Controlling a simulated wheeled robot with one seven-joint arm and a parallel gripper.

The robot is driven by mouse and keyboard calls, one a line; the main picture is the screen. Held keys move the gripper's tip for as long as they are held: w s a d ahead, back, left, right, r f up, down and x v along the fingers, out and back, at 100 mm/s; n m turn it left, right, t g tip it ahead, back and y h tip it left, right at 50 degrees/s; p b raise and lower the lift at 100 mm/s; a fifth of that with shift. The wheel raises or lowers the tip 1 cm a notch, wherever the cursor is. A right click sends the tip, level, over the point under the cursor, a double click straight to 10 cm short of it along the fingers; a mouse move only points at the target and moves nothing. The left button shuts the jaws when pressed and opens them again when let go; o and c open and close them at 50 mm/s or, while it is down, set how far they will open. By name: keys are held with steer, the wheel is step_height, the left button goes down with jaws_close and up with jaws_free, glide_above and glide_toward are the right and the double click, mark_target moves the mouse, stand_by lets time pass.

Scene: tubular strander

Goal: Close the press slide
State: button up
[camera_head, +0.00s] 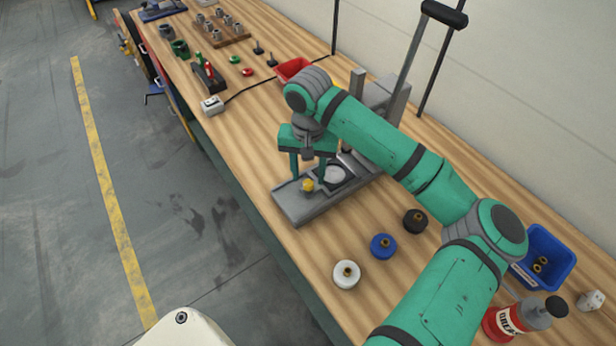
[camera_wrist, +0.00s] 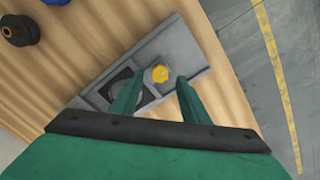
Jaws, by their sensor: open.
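The press (camera_head: 372,96) stands on the wooden bench, with a long grey base (camera_head: 300,208) reaching toward the bench's front edge. A yellow knob (camera_head: 308,186) stands up near the base's front end, ahead of a dark plate with a pale round disc (camera_head: 335,174). I take the part with the knob and disc as the slide; it appears drawn out from the press. My gripper (camera_head: 308,181) points down over it, open and empty. In the wrist view, the knob (camera_wrist: 159,73) shows between and slightly beyond the fingertips (camera_wrist: 158,82); contact cannot be told. My arm hides part of the press.
White (camera_head: 346,275), blue (camera_head: 383,246) and black (camera_head: 415,221) knobbed discs stand to the right. Farther right are a blue bin (camera_head: 545,258) and a red bottle (camera_head: 505,322). A red bin (camera_head: 292,69) is behind my gripper. Bare bench lies left of the base.

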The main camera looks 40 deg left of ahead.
step_height(320, 180, up, 8)
stand_by(0.4)
steer(key=shift+r, duration=0.1)
